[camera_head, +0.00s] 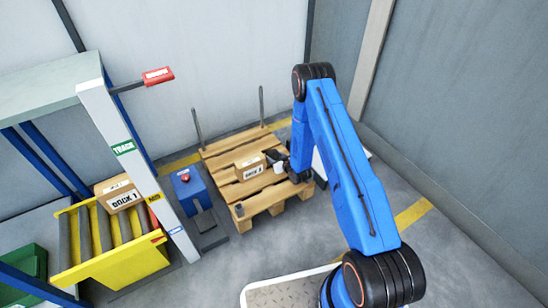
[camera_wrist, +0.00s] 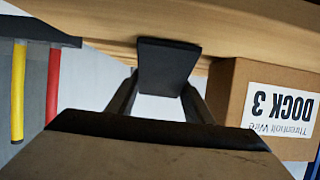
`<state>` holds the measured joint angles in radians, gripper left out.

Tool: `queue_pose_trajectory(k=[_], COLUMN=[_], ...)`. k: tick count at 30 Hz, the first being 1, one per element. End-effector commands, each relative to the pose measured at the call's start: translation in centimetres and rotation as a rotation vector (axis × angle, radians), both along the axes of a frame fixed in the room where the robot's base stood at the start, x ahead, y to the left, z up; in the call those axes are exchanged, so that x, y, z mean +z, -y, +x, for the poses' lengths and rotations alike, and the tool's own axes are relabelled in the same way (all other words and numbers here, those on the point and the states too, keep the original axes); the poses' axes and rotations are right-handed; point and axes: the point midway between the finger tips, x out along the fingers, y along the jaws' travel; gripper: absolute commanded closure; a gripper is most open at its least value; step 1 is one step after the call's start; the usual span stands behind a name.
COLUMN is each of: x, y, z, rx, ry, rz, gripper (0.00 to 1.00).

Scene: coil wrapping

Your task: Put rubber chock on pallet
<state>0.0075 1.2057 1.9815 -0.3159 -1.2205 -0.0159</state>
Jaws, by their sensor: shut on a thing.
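The wooden pallet (camera_head: 222,150) lies on the floor in the middle of the head view. My gripper (camera_head: 281,164) is over its right side. In the wrist view my gripper (camera_wrist: 162,88) is shut on a dark rubber chock (camera_wrist: 168,62), which sits between the two fingers. Pale pallet boards (camera_wrist: 110,22) show behind the chock; I cannot tell whether it touches them. In the head view the chock is too small to make out clearly at the gripper.
A cardboard box (camera_head: 249,168) marked DOCK 3 stands on the pallet, close beside the gripper; it also shows in the wrist view (camera_wrist: 228,85). Two upright posts rise at the pallet's back. A small dark block (camera_head: 240,210) is at its front corner. A blue unit (camera_head: 187,190) stands left.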

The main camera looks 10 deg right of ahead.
Motion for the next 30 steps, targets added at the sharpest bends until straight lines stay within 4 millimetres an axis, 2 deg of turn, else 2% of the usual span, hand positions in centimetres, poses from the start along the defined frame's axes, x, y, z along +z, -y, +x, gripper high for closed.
queue_pose_trajectory(k=[2, 3, 5, 17, 23, 30], x=[-0.2, -0.2, -0.2, 0.2, 1.2, 3.0], y=[0.0, 0.0, 0.0, 0.0, 0.9, 2.2], z=[0.0, 0.0, 0.0, -0.1, -2.6, -6.8], rx=[0.000, 0.000, 0.000, 0.000, -0.002, -0.001], ry=[0.000, 0.000, 0.000, 0.000, -0.002, -0.002], rz=[0.000, 0.000, 0.000, 0.000, 0.001, 0.001], gripper=[0.81, 0.49, 0.35, 0.35, 0.35, 0.35])
